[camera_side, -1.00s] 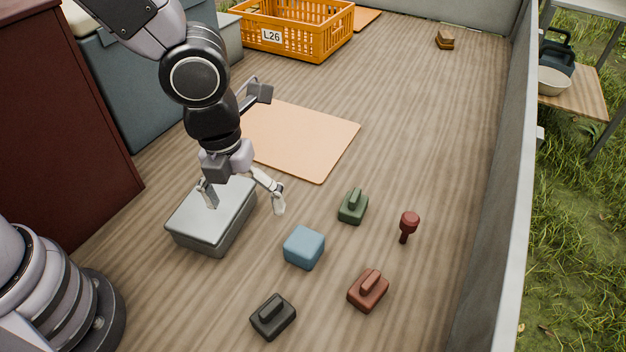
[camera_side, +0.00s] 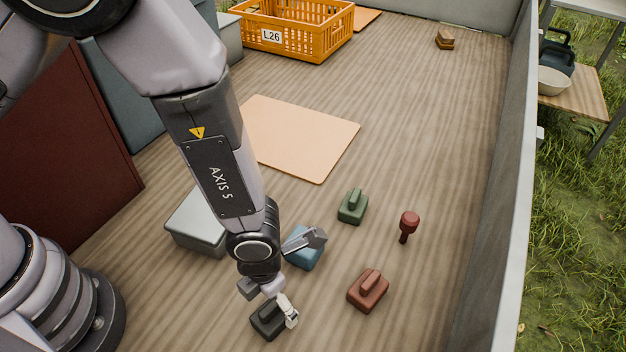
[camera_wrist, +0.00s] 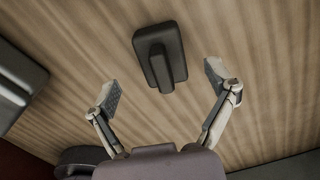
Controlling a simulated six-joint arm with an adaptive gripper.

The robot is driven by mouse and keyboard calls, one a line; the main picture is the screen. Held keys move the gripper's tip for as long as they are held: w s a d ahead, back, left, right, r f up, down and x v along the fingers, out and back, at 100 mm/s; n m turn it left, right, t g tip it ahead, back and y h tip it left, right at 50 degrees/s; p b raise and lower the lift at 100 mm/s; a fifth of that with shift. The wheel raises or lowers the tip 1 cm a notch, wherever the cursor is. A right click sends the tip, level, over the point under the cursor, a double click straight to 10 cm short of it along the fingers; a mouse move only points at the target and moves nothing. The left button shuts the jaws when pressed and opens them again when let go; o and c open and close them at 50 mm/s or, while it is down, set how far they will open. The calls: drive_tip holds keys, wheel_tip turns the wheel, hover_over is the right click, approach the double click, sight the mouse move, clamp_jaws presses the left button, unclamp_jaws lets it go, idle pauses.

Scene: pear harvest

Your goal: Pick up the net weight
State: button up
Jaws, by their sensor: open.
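A black block with a raised bar handle (camera_side: 264,322), likely the net weight, sits on the wooden floor at the lower middle of the side view. In the wrist view the black block (camera_wrist: 158,56) lies just ahead of and between my spread fingers. My gripper (camera_side: 271,301) is open and empty close above the block, partly covering it in the side view. Its two fingers stand apart in the wrist view (camera_wrist: 164,86), with no visible contact with the block.
A blue block (camera_side: 303,258) is close behind my wrist, partly hidden. A red-brown handled block (camera_side: 368,293), a green one (camera_side: 352,209) and a dark red knobbed tool (camera_side: 409,223) stand to the right. A grey lidded box (camera_side: 195,225) is left.

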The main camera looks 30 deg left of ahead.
sight(272, 314)
wheel_tip(272, 314, down, 4)
drive_tip(key=shift+s+f, duration=0.1)
drive_tip(key=shift+s, duration=0.05)
drive_tip(key=c, duration=1.3)
